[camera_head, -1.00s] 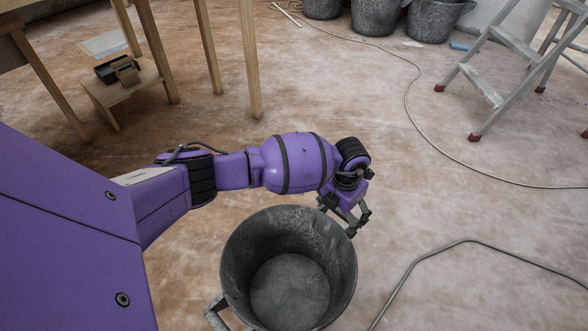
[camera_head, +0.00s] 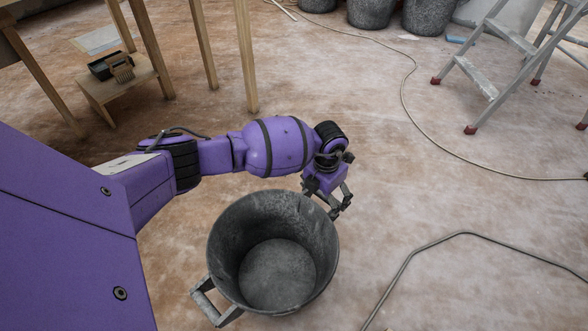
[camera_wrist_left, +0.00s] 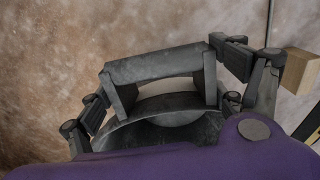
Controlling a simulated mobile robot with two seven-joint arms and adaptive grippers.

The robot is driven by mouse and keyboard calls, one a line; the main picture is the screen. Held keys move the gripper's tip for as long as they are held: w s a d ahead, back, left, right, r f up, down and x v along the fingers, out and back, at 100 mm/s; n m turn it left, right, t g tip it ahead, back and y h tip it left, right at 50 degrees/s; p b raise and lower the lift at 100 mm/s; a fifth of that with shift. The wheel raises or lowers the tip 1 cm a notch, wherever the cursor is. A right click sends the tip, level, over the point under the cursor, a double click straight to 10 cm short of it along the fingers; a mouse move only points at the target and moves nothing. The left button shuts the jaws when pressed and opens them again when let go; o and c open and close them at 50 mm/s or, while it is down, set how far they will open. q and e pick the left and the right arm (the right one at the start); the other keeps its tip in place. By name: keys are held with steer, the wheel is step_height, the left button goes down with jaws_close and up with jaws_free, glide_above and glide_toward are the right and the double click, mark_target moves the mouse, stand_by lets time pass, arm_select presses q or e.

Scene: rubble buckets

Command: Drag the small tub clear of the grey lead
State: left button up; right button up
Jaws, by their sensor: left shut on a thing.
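The small tub (camera_head: 222,250) is a dark grey, empty bucket standing upright on the floor at the lower middle of the head view. One of its handles (camera_head: 207,301) sticks out at the near left. My left gripper (camera_head: 338,207) is at the tub's far right rim. In the left wrist view its fingers are shut on the other tub handle (camera_wrist_left: 155,66), with the rim below. The grey lead (camera_head: 430,243) lies bent on the floor to the right, with a narrow strip of floor between it and the tub. My right gripper is out of view.
Another thin cable (camera_head: 404,95) curves across the floor farther back, near a stepladder (camera_head: 490,70). Wooden legs (camera_head: 245,60) and a low shelf (camera_head: 120,85) stand at the upper left. More buckets (camera_head: 425,14) stand at the back. Open floor lies between.

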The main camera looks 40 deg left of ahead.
arm_select(q)
steer(key=shift+a, duration=2.3)
steer(key=a+b, duration=0.1)
steer(key=a, duration=0.5)
steer(key=shift+w, duration=0.2)
steer(key=shift+a+b, duration=0.1)
steer(key=shift+b, duration=0.2)
steer(key=shift+w+a+b, duration=0.15)
steer(key=shift+a+b, duration=0.6)
steer(key=shift+a, duration=2.2)
